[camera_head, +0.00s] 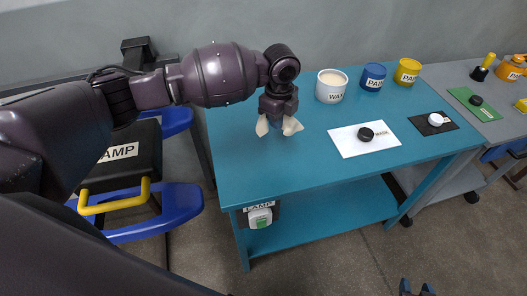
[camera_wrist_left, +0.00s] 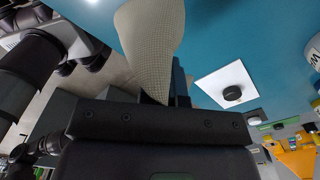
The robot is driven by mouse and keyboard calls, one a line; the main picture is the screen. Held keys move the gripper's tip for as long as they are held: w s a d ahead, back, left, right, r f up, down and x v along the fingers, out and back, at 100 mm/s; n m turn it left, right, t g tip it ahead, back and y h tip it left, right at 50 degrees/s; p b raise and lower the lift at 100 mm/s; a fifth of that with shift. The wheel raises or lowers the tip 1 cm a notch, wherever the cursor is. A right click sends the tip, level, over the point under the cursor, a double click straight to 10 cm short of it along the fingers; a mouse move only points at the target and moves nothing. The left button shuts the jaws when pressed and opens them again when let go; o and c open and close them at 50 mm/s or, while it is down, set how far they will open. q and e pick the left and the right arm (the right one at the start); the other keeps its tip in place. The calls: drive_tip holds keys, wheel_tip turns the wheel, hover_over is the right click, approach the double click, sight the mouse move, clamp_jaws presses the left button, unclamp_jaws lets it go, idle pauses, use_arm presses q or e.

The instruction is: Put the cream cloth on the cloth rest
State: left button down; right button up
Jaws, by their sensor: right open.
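My left gripper (camera_head: 277,124) is above the left part of the teal table (camera_head: 232,150). The cream cloth (camera_head: 291,126) shows at the fingers, with pale ends sticking out on both sides. In the left wrist view the cloth (camera_wrist_left: 152,40) is a ribbed, pale piece rising from the fingers, which look shut on it. The cloth partly hides the fingers. My right gripper (camera_head: 416,289) shows only as dark blue tips at the bottom edge; it is open. I cannot tell which thing is the cloth rest.
A white WAX tin (camera_head: 331,88), a blue paint tin (camera_head: 373,78) and a yellow paint tin (camera_head: 407,71) stand at the back. A white sheet (camera_head: 348,148) and a black mat (camera_head: 447,128) bear pucks. A grey table (camera_head: 455,78) adjoins at right. The front left tabletop is clear.

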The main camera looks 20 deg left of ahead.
use_arm(q)
wheel_tip(320, 180, down, 6)
drive_tip(key=shift+f, duration=0.6)
use_arm(e)
drive_tip(key=shift+s+d+f, duration=0.1)
drive_tip(key=shift+s+f, duration=0.45)
drive_tip(key=shift+w, duration=0.1)
use_arm(q)
drive_tip(key=c, duration=0.6)
unclamp_jaws()
use_arm(e)
drive_tip(key=shift+w+r, duration=0.4)
drive_tip(key=shift+w, duration=0.05)
